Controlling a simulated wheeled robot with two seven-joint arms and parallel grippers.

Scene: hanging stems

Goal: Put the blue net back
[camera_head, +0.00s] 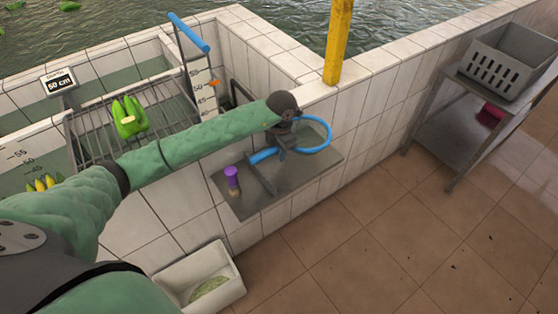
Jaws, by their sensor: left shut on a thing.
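My left gripper (284,140) is shut on the blue net, at or near where its hoop meets the handle. The round blue hoop (329,136) extends to the right of the gripper, and the short blue handle (262,156) shows to its lower left. The net is over a grey metal shelf (318,172) on the tiled wall. I cannot tell whether it touches the shelf. My gripper and wrist hide part of the net. My right gripper is not in view.
A purple-topped brush (232,178) stands on the shelf's left part. A wire rack (95,125) holds a green bundle (129,117) over the tank. A yellow post (338,42) rises behind the gripper. A grey crate (508,60) sits on a side table.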

